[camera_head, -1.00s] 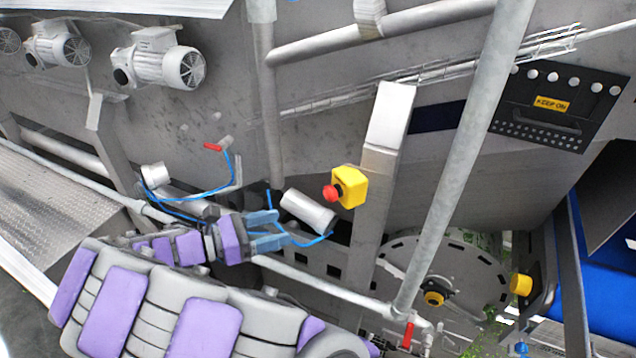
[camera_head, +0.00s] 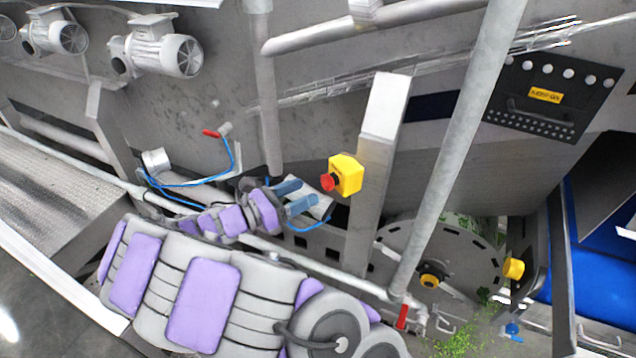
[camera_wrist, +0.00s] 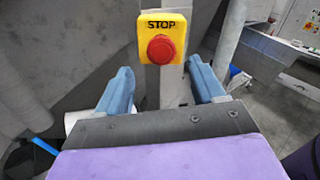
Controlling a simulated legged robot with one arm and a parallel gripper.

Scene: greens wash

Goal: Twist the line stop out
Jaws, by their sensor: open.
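The line stop (camera_head: 344,176) is a yellow box with a red mushroom button (camera_head: 328,182), fixed on a grey upright post. In the wrist view the yellow box (camera_wrist: 163,31) bears the word STOP, and its red button (camera_wrist: 161,49) faces me. My gripper (camera_head: 297,196) is open and empty, to the left of and a little below the button in the head view. In the wrist view its two blue fingers (camera_wrist: 161,80) stand apart with the button beyond and between them. They do not touch it.
A grey slanted pipe (camera_head: 455,160) runs to the right of the post (camera_head: 383,130). A grey cylinder with blue hoses lies behind my gripper. A horizontal rail (camera_head: 318,262) passes below my arm. A black panel (camera_head: 548,98) hangs at the upper right.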

